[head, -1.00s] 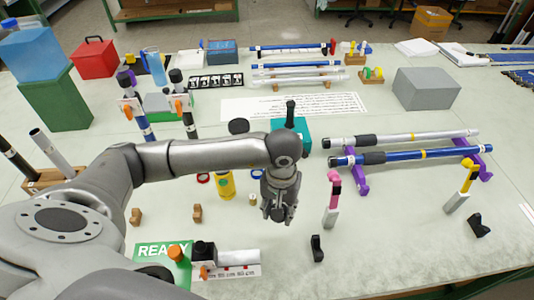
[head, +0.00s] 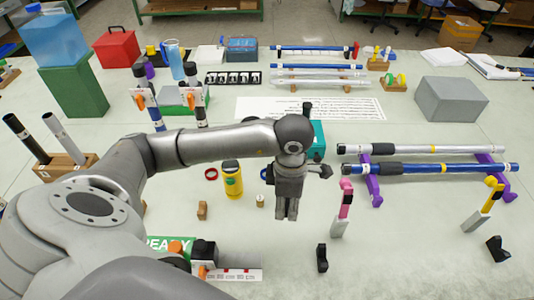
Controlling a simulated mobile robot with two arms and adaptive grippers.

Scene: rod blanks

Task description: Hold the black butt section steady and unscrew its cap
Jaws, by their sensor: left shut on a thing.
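A black tube (head: 26,138), possibly the black butt section, leans in a wooden stand (head: 68,166) at the left, beside a silver tube (head: 61,135). I cannot make out its cap. My left gripper (head: 287,217) points down over the middle of the table, well to the right of that stand. Its fingers are close together on something too small or hidden to make out. A short grey piece with a dark end sticks out to its right; I cannot tell whether it is part of the gripper. My right gripper is not in view.
Rods lie across purple supports (head: 372,190) at the right. A yellow bottle (head: 232,183) stands left of the gripper and a pink-topped stand (head: 344,205) right of it. My left arm hides part of the table.

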